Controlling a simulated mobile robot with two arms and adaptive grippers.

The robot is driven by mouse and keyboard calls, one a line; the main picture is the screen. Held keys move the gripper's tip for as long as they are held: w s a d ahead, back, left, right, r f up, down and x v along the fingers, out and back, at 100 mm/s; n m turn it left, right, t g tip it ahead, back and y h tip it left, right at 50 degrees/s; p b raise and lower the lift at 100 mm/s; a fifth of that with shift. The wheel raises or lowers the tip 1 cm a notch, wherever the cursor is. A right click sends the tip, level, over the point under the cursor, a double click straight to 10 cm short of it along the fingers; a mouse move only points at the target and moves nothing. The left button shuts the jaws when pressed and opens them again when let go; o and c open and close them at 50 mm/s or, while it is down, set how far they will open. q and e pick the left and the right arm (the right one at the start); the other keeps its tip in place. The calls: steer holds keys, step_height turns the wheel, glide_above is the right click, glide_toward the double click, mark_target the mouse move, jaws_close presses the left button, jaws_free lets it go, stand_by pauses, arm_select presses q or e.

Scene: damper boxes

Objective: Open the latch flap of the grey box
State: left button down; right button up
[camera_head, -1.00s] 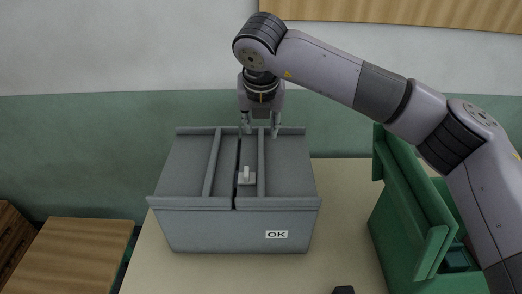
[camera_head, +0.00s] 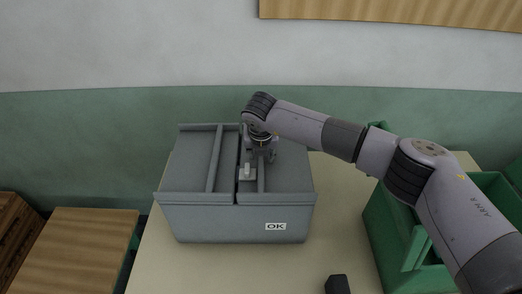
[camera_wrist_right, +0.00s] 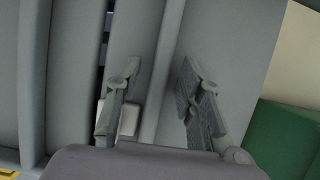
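The grey box (camera_head: 190,218) stands closed on the table, with an OK label on its front. Its lid has two halves with raised ribs and a narrow gap between them. The small white latch flap (camera_head: 247,174) lies near the front of that gap. In the right wrist view the white latch (camera_wrist_right: 128,119) is partly hidden behind one finger. My right gripper (camera_head: 260,158) is low over the lid, just behind the latch. Its fingers (camera_wrist_right: 160,65) are apart with a lid rib between them; whether they touch the lid I cannot tell. My left gripper is out of view.
A green box (camera_head: 385,225) with raised flaps stands to the right, partly behind my right arm. A small black object (camera_head: 338,284) lies at the table's front edge. Bare table (camera_head: 335,215) shows between the boxes. Wooden furniture (camera_head: 75,245) stands at the left.

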jaws_close()
stand_by(0.4)
stand_by(0.5)
